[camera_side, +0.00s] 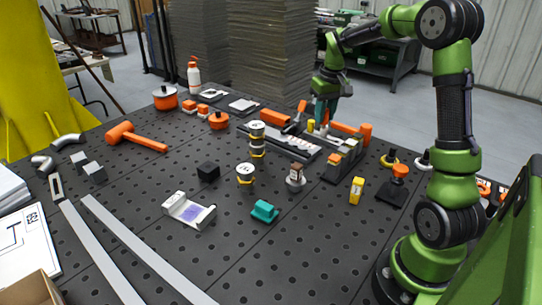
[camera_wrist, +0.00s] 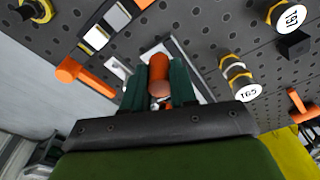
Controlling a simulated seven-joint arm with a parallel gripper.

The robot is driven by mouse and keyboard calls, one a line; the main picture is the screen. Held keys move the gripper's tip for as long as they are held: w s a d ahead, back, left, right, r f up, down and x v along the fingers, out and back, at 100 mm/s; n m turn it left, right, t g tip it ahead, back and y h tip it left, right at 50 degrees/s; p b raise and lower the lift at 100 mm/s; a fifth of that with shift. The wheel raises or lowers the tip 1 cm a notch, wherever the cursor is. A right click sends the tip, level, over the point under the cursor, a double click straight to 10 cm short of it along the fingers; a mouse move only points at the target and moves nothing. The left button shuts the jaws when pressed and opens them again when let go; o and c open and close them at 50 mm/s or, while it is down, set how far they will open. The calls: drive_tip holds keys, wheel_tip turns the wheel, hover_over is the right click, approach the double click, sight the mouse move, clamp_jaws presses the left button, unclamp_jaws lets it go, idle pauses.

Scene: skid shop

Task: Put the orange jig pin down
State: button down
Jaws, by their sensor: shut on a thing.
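The orange jig pin (camera_wrist: 159,68) is a short orange cylinder with a rounded end, seen in the wrist view between the two dark teal fingers of my gripper (camera_wrist: 159,85). The fingers are shut on it, one on each side. In the side view my gripper (camera_side: 321,110) points down over the far right part of the perforated black table, just above or among the fixtures there. The pin is mostly hidden by the fingers in that view. I cannot tell whether its lower end touches anything.
A grey plate fixture (camera_side: 290,143) and an orange-and-grey block fixture (camera_side: 342,160) stand close to my gripper. Stacked cylinders (camera_side: 257,138) and a black cube (camera_side: 208,171) stand nearer the middle. An orange mallet (camera_side: 135,136) lies at left. Bare table shows at front centre.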

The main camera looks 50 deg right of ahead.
drive_tip(key=s+a+f+n, duration=0.1)
drive_tip(key=s+a+f, duration=0.2)
drive_tip(key=a, duration=0.1)
drive_tip(key=s+a+f+n, duration=0.2)
drive_tip(key=s+a+f, duration=0.1)
drive_tip(key=a+f, duration=0.1)
drive_tip(key=s+a+f+n, duration=0.2)
drive_tip(key=s+a+f, duration=0.1)
drive_tip(key=a, duration=0.1)
drive_tip(key=shift+a+f+y, duration=0.3)
drive_tip(key=shift+a, duration=0.05)
drive_tip(key=shift+f, duration=2.05)
drive_tip(key=shift+f, duration=0.15)
drive_tip(key=c, duration=0.9)
unclamp_jaws()
